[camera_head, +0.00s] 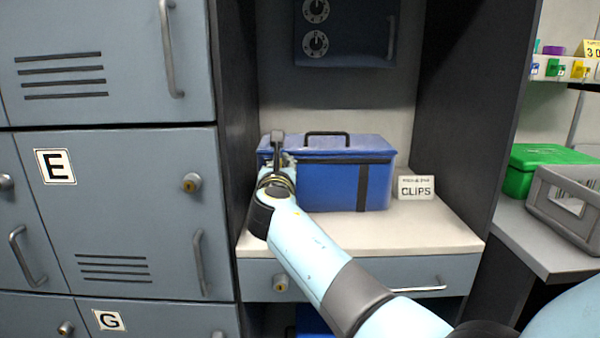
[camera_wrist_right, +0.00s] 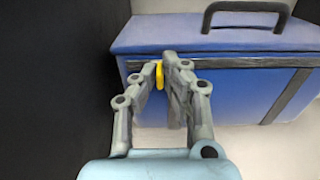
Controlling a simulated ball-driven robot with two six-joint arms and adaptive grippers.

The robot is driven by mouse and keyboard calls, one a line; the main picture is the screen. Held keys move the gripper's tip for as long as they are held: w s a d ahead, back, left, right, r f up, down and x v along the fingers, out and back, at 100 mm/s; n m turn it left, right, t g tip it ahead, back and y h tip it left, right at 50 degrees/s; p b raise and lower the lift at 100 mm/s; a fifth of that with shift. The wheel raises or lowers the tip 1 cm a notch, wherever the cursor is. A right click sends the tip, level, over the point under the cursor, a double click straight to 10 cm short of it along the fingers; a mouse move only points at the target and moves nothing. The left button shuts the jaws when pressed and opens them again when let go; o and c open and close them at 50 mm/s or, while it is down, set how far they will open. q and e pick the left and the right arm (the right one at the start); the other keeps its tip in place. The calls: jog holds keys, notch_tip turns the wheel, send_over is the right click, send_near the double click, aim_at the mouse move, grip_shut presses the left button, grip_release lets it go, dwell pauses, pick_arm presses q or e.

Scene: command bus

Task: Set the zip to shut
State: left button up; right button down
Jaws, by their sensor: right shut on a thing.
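A blue bag (camera_head: 335,186) with a black carry handle stands upright on the white counter. A dark zip line (camera_wrist_right: 240,62) runs along the top of its front face, just below the lid edge. The yellow zip pull (camera_wrist_right: 160,76) is near the left end of that line. My right gripper (camera_head: 284,158) is at the bag's front left; in the right wrist view its fingers (camera_wrist_right: 168,66) are closed on the yellow pull. The pull is partly hidden by the fingers, and my arm covers the bag's lower left. My left gripper is not in view.
A "CLIPS" sign (camera_head: 415,188) stands right of the bag. Dark cubby walls (camera_head: 462,110) close in both sides, with a dial panel (camera_head: 345,32) above. Grey lockers (camera_head: 110,200) stand left. A green box (camera_head: 545,165) and grey crate (camera_head: 568,200) sit right.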

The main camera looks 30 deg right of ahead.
aim_at(267, 159)
jog(key=shift+w+a+b, duration=0.2)
jog(key=shift+w+a, duration=0.15)
jog(key=shift+a, duration=0.25)
jog(key=shift+w+a+b, duration=0.15)
jog(key=shift+w+a, duration=0.2)
jog(key=shift+a, duration=0.25)
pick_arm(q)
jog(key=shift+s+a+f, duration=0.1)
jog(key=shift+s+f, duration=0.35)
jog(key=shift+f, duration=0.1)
pick_arm(e)
jog(key=c, duration=1.5)
grip_release()
jog(key=shift+w+a, duration=0.15)
jog(key=shift+a, duration=0.1)
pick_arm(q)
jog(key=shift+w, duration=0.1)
pick_arm(e)
jog(key=shift+o, duration=0.2)
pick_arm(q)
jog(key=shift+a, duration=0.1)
pick_arm(e)
jog(key=shift+d, duration=0.1)
